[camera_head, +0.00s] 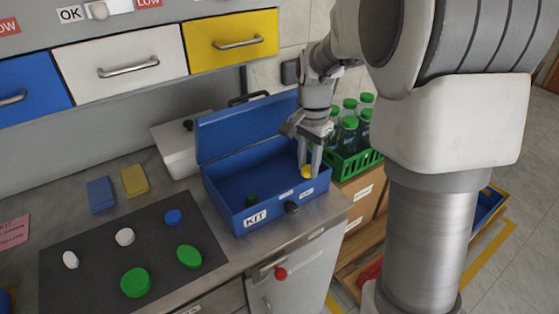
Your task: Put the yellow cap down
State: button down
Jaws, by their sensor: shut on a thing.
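The yellow cap (307,172) is between the fingertips of my gripper (310,168), which is shut on it. My gripper points down over the right part of the open blue box (225,200) labelled KIT. The cap is at about the height of the box's rim near its front right; I cannot tell whether it touches the box. A dark green piece (252,200) lies inside the box on the left. The box's lid (245,127) stands open at the back.
A dark mat (90,255) on the steel counter holds white, blue and green caps. Blue and yellow sponges (135,180) lie behind it. A white box (178,150) stands left of the lid. A green crate of bottles (358,165) stands right of the kit box.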

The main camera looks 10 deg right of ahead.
jog(key=w+a, duration=0.3)
jog(key=w, duration=0.4)
jog(key=f, duration=0.5)
jog(key=f+b, duration=0.1)
jog(key=f, duration=0.1)
jog(key=shift+s+d+f, duration=0.15)
jog(key=shift+s+d, duration=0.05)
jog(key=shift+s, duration=0.15)
jog(key=shift+f, duration=0.9)
jog(key=shift+w+a+f, duration=0.1)
jog(key=shift+w+f, duration=0.1)
jog(key=shift+f, duration=0.95)
jog(key=shift+w, duration=0.2)
jog(key=shift+f, duration=0.1)
